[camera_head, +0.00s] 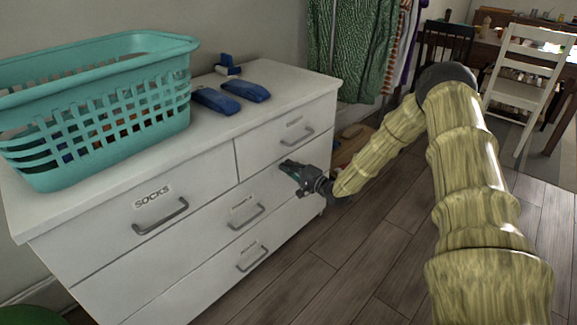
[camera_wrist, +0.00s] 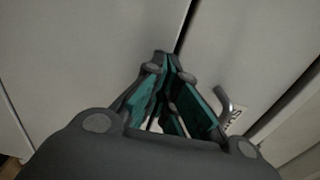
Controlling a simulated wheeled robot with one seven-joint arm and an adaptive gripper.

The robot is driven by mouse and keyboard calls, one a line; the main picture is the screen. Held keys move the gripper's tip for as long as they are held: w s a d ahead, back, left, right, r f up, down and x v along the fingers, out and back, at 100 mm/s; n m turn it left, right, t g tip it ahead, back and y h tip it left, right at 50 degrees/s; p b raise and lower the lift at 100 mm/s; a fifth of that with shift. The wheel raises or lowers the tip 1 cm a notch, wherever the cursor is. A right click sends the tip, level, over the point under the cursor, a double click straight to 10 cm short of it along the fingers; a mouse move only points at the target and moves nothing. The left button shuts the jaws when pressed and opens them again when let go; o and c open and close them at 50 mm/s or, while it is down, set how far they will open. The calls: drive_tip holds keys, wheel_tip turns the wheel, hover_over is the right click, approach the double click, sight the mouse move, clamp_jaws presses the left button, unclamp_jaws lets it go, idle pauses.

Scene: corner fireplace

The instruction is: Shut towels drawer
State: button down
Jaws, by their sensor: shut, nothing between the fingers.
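A white dresser (camera_head: 95,242) has several drawers. The top left drawer's label (camera_head: 152,196) reads SOCKS. The labels on the top right drawer (camera_head: 277,138), the middle drawer (camera_head: 205,228) and the bottom drawer (camera_head: 220,272) are too small to read, so I cannot tell which is the towels drawer. All the fronts look about flush. My gripper (camera_head: 286,168) is shut and empty, at the dresser front just below the top right drawer. In the wrist view its fingertips (camera_wrist: 166,58) are together near a dark seam between white panels; contact is unclear.
A teal laundry basket (camera_head: 100,118) and blue objects (camera_head: 230,92) stand on the dresser top. A green patterned cloth (camera_head: 350,45) hangs behind. A white chair (camera_head: 525,75) is at the far right. Wooden floor (camera_head: 350,262) in front is clear.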

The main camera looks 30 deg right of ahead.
drive_tip(key=p+v, duration=0.2)
drive_tip(key=v, duration=1.1)
drive_tip(key=s+a+f+n+g+h, duration=0.1)
drive_tip(key=s+a+f+n+g, duration=0.3)
drive_tip(key=a+f, duration=0.45)
drive_tip(key=s+a+f+n+g+h, duration=0.1)
drive_tip(key=s+a+f+g, duration=0.2)
drive_tip(key=s+a+f, duration=0.55)
drive_tip(key=s+a+f+n+g+h, duration=0.1)
drive_tip(key=s+a+f+n+g, duration=0.15)
drive_tip(key=s, duration=0.35)
drive_tip(key=s+a+f+n+g, duration=0.1)
drive_tip(key=s+a+g, duration=0.1)
drive_tip(key=s+a, duration=0.3)
drive_tip(key=s+a+f+n+g+h, duration=0.1)
drive_tip(key=s+a+f+n+g, duration=0.1)
drive_tip(key=s, duration=0.6)
drive_tip(key=s+r+n+g+h, duration=0.15)
drive_tip(key=s+n+g, duration=0.25)
drive_tip(key=s, duration=0.9)
wheel_tip(320, 180, up, 21)
drive_tip(key=p, duration=2.1)
drive_tip(key=shift+a+f+p, duration=0.2)
drive_tip(key=shift+a+p, duration=0.05)
drive_tip(key=shift+p, duration=0.15)
drive_tip(key=shift+w+m, duration=0.15)
drive_tip(key=shift+m, duration=0.1)
